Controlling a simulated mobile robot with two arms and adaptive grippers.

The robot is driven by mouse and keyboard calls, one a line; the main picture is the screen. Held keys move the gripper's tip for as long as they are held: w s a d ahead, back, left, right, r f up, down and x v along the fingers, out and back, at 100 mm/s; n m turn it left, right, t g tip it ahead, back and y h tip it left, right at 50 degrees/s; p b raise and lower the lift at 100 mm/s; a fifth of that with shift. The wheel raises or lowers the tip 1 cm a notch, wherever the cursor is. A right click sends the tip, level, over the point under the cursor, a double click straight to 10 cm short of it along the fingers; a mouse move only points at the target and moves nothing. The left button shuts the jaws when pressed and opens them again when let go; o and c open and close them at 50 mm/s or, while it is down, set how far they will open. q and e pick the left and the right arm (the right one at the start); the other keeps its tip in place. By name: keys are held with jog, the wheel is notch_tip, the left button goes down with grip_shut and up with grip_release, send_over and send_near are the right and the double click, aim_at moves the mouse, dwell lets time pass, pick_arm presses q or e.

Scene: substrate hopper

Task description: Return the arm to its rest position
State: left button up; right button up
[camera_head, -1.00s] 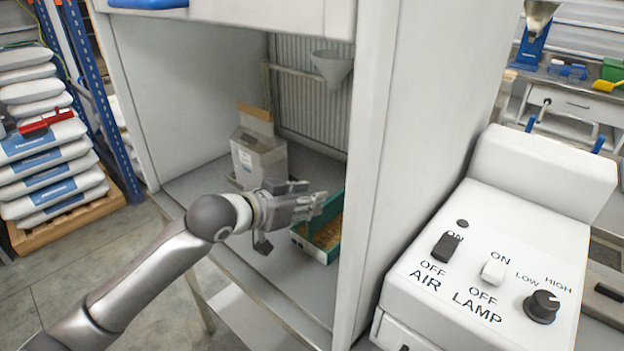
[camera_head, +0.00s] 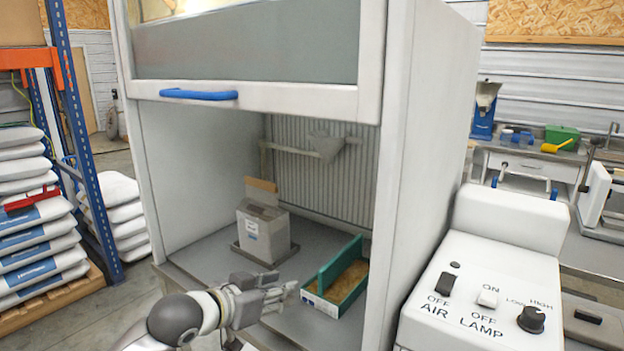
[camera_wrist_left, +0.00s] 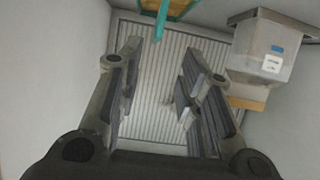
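My left gripper (camera_head: 268,300) is at the front opening of the white cabinet (camera_head: 420,140), low in the head view, left of the green tray. In the left wrist view my left gripper (camera_wrist_left: 165,90) has its fingers wide apart with nothing between them. The green tray (camera_head: 318,282) holds tan material and sits on the cabinet floor at the right. A grey box with an open brown flap (camera_head: 264,238) stands behind the gripper; it also shows in the left wrist view (camera_wrist_left: 262,62). My right gripper is not in view.
A raised sash with a blue handle (camera_head: 199,95) tops the opening. A white control box (camera_head: 490,270) with AIR and LAMP switches stands at the right. Stacked white bags (camera_head: 35,235) and a blue rack post (camera_head: 82,150) stand left.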

pick_arm(q)
jog(key=s+a+f+n+g+y, duration=0.2)
jog(key=s+f+y, duration=0.1)
jog(key=s+f, duration=1.1)
jog(key=s+a+f+n+g+y, duration=0.15)
jog(key=s+a+f, duration=0.25)
jog(key=s, duration=0.4)
jog(key=s+a+f+n+g+y, duration=0.1)
jog(key=s+a+f+g+y, duration=0.1)
jog(key=s+a+f, duration=0.35)
jog(key=s+a+f+n+g+y, duration=0.1)
jog(key=s+a+f+g, duration=0.15)
jog(key=s, duration=0.65)
notch_tip(320, 180, down, 25)
jog(key=s+a+f+g, duration=0.2)
jog(key=s+f, duration=1.5)
jog(key=shift+s+a+m, duration=0.35)
jog(key=shift+a, duration=0.05)
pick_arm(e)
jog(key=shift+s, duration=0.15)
pick_arm(q)
jog(key=shift+y, duration=0.25)
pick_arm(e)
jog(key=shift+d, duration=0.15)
pick_arm(q)
jog(key=shift+c, duration=0.2)
